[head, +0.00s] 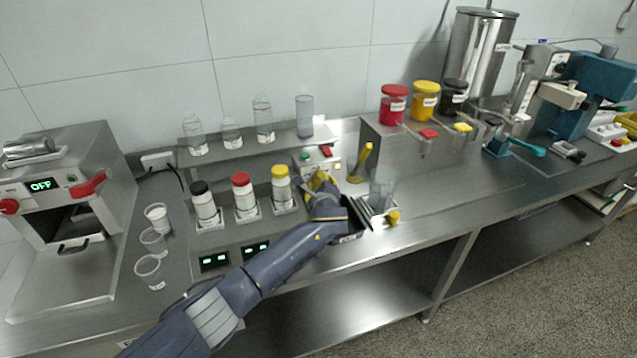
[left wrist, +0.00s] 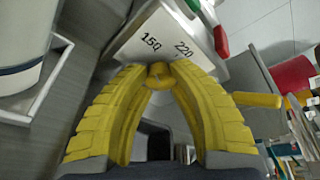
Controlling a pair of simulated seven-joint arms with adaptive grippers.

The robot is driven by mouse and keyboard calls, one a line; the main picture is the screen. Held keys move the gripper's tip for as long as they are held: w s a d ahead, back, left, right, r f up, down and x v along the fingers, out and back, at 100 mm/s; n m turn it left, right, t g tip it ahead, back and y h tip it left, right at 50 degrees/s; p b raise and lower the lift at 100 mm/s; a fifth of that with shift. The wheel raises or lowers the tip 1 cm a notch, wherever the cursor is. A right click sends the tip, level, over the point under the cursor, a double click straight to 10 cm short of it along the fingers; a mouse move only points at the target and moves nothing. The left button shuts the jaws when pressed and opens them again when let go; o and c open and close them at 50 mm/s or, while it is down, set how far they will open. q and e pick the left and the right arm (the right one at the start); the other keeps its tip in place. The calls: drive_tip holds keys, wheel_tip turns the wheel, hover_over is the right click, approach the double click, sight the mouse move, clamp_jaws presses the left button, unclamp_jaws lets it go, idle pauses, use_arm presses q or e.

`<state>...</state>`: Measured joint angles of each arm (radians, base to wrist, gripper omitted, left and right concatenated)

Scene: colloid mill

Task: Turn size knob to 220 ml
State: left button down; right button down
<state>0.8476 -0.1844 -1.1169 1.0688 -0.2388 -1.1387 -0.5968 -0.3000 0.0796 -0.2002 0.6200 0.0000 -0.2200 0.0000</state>
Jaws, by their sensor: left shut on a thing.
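The size knob (left wrist: 159,74) is a small yellow knob on a pale panel (left wrist: 150,38) marked 150 and 220, seen in the left wrist view. My left gripper (left wrist: 160,80) has its two yellow ribbed fingers closed on the knob, with their tips meeting just below the two marks. Which mark the knob points to I cannot tell. In the head view my left gripper (head: 322,183) is in front of the metal control box (head: 316,164), and the knob is hidden behind it. My right gripper is not in view.
Bottles with black, red and yellow caps (head: 241,191) stand left of my gripper. A clear cup (head: 382,187) and an upright yellow handle (head: 362,163) are close on its right. A red switch (head: 326,151) is on the box.

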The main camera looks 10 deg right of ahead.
use_arm(q)
drive_tip(key=shift+r, duration=0.1)
drive_tip(key=m+y, duration=0.1)
drive_tip(key=m, duration=0.1)
drive_tip(key=shift+w+m+y, duration=0.1)
drive_tip(key=shift+m+y, duration=0.2)
drive_tip(key=shift+m, duration=0.1)
drive_tip(key=shift+r+m+g+y, duration=0.25)
drive_tip(key=shift+m+y, duration=0.25)
drive_tip(key=shift+m, duration=0.5)
drive_tip(key=c, duration=1.5)
unclamp_jaws()
drive_tip(key=o, duration=0.5)
drive_tip(key=shift+f, duration=0.2)
drive_tip(key=shift+d, duration=0.1)
drive_tip(key=shift+r, duration=0.1)
wheel_tip(320, 180, up, 10)
drive_tip(key=shift+f, duration=0.1)
